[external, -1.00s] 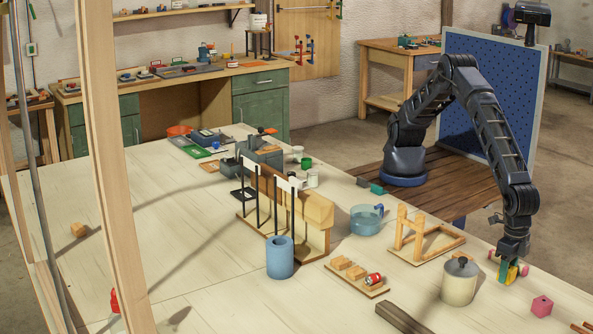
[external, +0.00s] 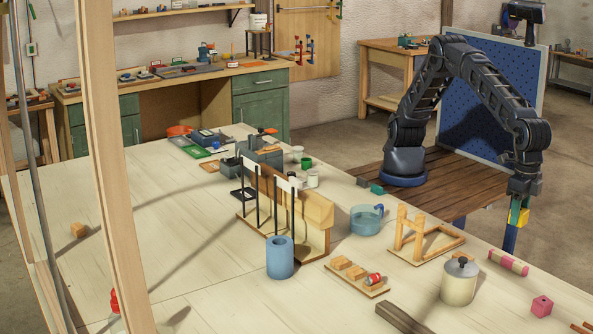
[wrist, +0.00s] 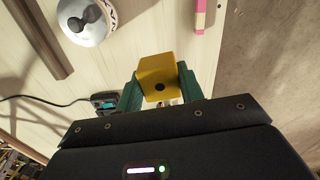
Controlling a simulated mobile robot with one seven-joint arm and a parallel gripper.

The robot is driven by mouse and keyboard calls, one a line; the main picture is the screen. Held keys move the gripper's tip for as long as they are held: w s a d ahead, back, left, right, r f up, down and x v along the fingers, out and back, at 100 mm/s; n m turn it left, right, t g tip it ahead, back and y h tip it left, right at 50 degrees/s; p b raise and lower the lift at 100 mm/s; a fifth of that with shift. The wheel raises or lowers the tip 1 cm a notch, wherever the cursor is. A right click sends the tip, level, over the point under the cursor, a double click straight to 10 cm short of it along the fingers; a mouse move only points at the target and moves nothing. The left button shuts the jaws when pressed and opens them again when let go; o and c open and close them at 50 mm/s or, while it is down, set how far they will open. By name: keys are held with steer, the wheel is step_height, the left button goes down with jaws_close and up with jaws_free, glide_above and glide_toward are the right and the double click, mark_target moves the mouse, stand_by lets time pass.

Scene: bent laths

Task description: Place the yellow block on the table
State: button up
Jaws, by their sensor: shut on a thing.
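The yellow block (external: 521,217) is held in my gripper (external: 516,208), raised in the air near the table's right edge in the external view. In the wrist view the yellow block (wrist: 156,77) sits between the two teal fingers of my gripper (wrist: 159,90), with a dark round hole on its near face. The fingers press on its left and right sides. The pale wooden table (external: 200,235) lies below, and its edge and bare top (wrist: 140,28) show in the wrist view.
A pink-ended rod (external: 508,263), a cream lidded pot (external: 459,282) and a pink cube (external: 542,305) stand near the right edge. A wooden frame (external: 425,240) and a dark bar (external: 403,317) are nearby.

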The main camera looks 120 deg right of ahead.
step_height(320, 180, up, 6)
steer(key=shift+f, duration=0.15)
steer(key=w+d+m, duration=0.5)
steer(key=w+d, duration=2.2)
steer(key=w, duration=0.2)
steer(key=w+d+m, duration=0.1)
steer(key=w+d, duration=0.3)
steer(key=d, duration=0.9)
steer(key=w+d+m, duration=0.2)
steer(key=w+d, duration=0.3)
steer(key=d, duration=0.7)
steer(key=w+d+m, duration=0.1)
steer(key=w+d, duration=0.3)
steer(key=d, duration=0.9)
steer(key=s+d+m, duration=0.3)
steer(key=d, duration=1.7)
steer(key=s+d+m, duration=0.2)
steer(key=s+d, duration=0.1)
steer(key=d, duration=1.6)
steer(key=s+d+m, duration=0.3)
steer(key=s+d, duration=0.8)
steer(key=d, duration=0.4)
steer(key=s+d+m, duration=0.2)
steer(key=s+d, duration=0.9)
steer(key=d, duration=0.4)
steer(key=f, duration=1.7)
steer(key=s+f, duration=0.1)
steer(key=f, duration=0.7)
steer(key=shift+d+f, duration=0.1)
steer(key=shift+f, duration=0.15)
